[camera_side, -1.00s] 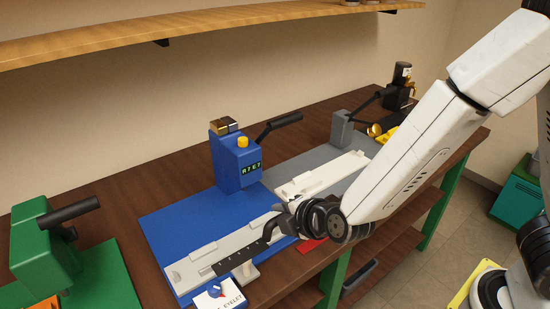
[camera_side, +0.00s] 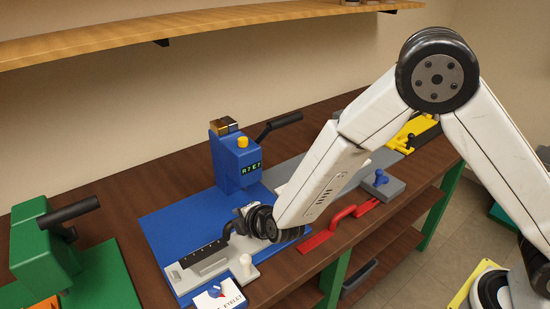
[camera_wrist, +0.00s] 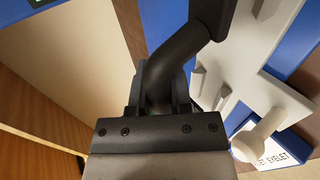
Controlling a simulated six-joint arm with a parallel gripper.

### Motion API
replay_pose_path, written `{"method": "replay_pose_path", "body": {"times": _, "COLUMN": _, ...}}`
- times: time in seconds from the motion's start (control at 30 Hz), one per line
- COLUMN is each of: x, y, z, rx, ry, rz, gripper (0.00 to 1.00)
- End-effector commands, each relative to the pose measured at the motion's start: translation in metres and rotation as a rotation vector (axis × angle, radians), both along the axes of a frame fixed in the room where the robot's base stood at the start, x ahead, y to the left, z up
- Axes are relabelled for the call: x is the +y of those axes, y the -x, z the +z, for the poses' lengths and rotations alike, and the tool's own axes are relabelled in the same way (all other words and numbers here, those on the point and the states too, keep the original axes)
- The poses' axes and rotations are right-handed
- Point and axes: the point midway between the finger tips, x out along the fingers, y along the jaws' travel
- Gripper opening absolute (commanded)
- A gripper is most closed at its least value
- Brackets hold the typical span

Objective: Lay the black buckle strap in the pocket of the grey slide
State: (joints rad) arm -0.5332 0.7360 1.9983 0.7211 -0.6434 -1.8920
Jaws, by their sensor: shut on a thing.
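The black buckle strap (camera_side: 204,253) has a row of small marks and slants over the light grey slide (camera_side: 206,271) in the side view. My gripper (camera_side: 237,226) is shut on the strap's right end, above the slide's right part. In the wrist view the strap (camera_wrist: 180,48) runs up and right from between my jaws (camera_wrist: 160,105), bending on the way. The slide (camera_wrist: 238,60) lies right of it there, with raised blocks along it. I cannot tell whether the strap touches the slide. The pocket is not clearly visible.
The slide lies on a blue base (camera_side: 165,225) below a blue press (camera_side: 235,163) with a black lever. A white knob (camera_side: 245,266) stands at the slide's front. A red handled tool (camera_side: 340,222) lies right. A green press (camera_side: 45,245) stands left.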

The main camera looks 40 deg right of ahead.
Motion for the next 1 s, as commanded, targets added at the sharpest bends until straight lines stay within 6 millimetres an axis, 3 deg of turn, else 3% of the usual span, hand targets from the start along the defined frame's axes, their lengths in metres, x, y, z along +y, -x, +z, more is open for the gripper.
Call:
{"method": "replay_pose_path", "body": {"times": 0.2, "x": 0.003, "y": -0.010, "z": -0.013, "rx": -0.001, "ry": 0.000, "rz": -0.001, "gripper": 0.00}}
{"method": "replay_pose_path", "body": {"times": 0.57, "x": 0.005, "y": -0.014, "z": -0.018, "rx": -0.001, "ry": 0.000, "rz": -0.001, "gripper": 0.00}}
{"method": "replay_pose_path", "body": {"times": 1.0, "x": 0.006, "y": -0.016, "z": -0.050, "rx": -0.001, "ry": 0.000, "rz": 0.000, "gripper": 0.00}}
